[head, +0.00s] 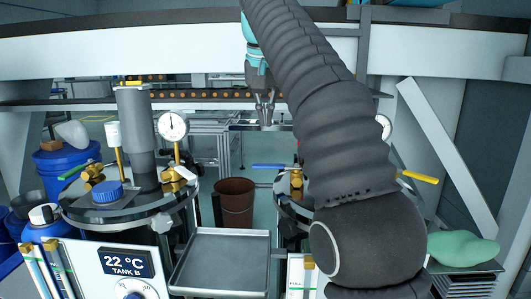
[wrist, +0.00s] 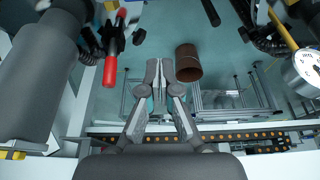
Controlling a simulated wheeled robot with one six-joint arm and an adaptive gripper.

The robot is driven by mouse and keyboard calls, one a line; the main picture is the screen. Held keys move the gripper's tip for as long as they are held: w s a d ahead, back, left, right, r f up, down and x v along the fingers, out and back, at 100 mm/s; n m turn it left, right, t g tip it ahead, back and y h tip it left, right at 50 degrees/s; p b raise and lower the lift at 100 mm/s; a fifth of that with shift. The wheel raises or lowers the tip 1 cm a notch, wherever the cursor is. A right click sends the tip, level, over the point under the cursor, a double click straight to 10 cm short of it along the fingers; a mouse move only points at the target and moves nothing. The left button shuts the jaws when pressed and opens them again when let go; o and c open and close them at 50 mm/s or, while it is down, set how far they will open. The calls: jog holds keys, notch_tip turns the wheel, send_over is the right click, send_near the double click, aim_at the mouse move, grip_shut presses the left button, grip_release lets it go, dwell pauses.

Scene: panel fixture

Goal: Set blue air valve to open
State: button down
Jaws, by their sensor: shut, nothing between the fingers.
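The blue air valve's lever (head: 268,166) shows in the head view, lying roughly level and pointing left from a brass valve body (head: 296,180) on the right tank's lid. My arm partly hides that lid and the valve's right side. My gripper (head: 265,119) hangs beyond and above the lever, apart from it, with its fingers pointing down. In the wrist view my gripper (wrist: 160,66) has its fingers together, with nothing held. I cannot make out the blue lever in the wrist view.
A green-handled valve (head: 75,170) and gauge (head: 173,126) stand on the left tank. A yellow lever (head: 419,176) is right of my arm. A brown bucket (head: 235,205) and grey tray (head: 222,262) sit between the tanks. A red lever (wrist: 110,64) shows in the wrist view.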

aim_at(277, 166)
notch_tip(277, 166, down, 8)
jog(key=s+b, duration=0.1)
jog(key=b, duration=0.1)
jog(key=shift+s+f, duration=0.15)
dwell(0.4)
dwell(0.4)
